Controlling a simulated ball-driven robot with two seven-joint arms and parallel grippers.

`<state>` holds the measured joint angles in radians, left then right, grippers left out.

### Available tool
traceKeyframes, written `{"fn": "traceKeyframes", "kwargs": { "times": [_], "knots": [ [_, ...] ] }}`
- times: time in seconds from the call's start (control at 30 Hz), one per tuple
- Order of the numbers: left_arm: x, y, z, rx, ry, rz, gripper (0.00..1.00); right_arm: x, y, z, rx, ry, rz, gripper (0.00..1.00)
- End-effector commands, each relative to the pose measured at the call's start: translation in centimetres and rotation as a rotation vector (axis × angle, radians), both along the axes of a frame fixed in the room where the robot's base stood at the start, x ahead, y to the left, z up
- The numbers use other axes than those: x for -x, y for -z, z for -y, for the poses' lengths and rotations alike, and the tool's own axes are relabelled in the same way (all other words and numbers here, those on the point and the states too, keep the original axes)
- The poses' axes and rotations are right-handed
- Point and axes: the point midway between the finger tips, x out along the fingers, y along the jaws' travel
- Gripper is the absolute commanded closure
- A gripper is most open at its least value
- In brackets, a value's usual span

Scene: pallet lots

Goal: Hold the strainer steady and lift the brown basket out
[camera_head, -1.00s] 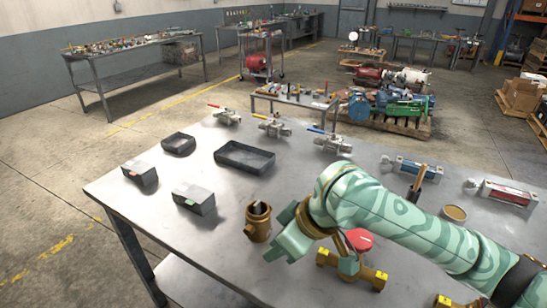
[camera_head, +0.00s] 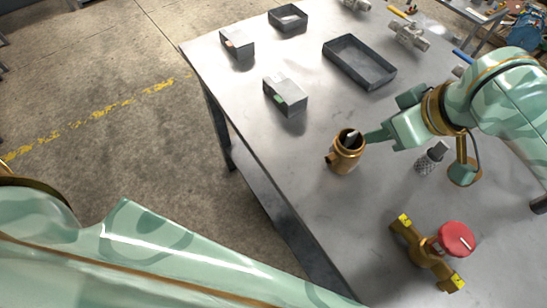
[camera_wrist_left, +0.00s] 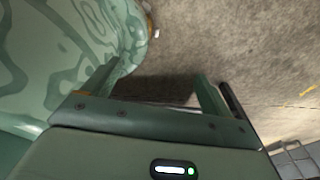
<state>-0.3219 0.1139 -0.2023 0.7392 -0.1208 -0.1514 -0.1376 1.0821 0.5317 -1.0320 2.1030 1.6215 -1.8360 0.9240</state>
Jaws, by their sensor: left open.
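The bronze cup-shaped strainer (camera_head: 344,158) stands upright near the table's front edge in the head view, with a short stub on its side. Something pale and dark shows inside its mouth; I cannot tell whether it is the brown basket. My right gripper (camera_head: 369,136) reaches in from the right, with its fingertips at the strainer's rim; whether they touch it or grip anything is unclear. My left gripper (camera_wrist_left: 158,78) is open and empty over the floor in the left wrist view. In the head view, only my left arm shows at lower left.
A grey mesh cylinder (camera_head: 430,160) lies right of the strainer. A brass valve with a red knob (camera_head: 457,239) is nearer the front. A grey box (camera_head: 286,96), a black tray (camera_head: 359,62) and smaller bins stand behind. The table (camera_head: 310,215) left of the valve is clear.

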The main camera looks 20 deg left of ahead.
Motion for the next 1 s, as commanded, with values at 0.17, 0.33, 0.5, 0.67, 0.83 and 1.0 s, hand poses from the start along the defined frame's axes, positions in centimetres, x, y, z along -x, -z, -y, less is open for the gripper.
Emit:
{"fn": "traceKeyframes", "kwargs": {
  "times": [0.17, 0.33, 0.5, 0.67, 0.83, 1.0],
  "knots": [
    [-10.8, -4.9, -0.3, -0.112, 0.507, 0.345, 0.15, 0.0, 0.0, 0.0, 0.000, 0.000, 0.000, 0.64],
    [-19.5, -13.2, 2.0, -0.336, 1.058, 0.707, 0.15, 0.0, 0.0, 0.0, 0.000, 0.000, 0.000, 0.64],
    [-24.2, -23.4, 6.3, -0.674, 1.586, 1.057, 0.15, 0.0, 0.0, 0.0, 0.000, 0.000, 0.000, 0.64],
    [-24.7, -32.5, 10.8, -1.078, 1.992, 1.346, 0.15, 0.0, 0.0, 0.0, 0.000, 0.000, 0.000, 0.64],
    [-24.1, -39.5, 13.9, -1.548, 2.231, 1.557, 0.15, 0.0, 0.0, 0.0, 0.000, 0.000, 0.000, 0.64],
    [-27.0, -41.2, 12.9, 1.717, -2.058, -1.481, 0.15, 0.0, 0.0, 0.0, 0.000, 0.000, 0.000, 0.64]
  ]
}}
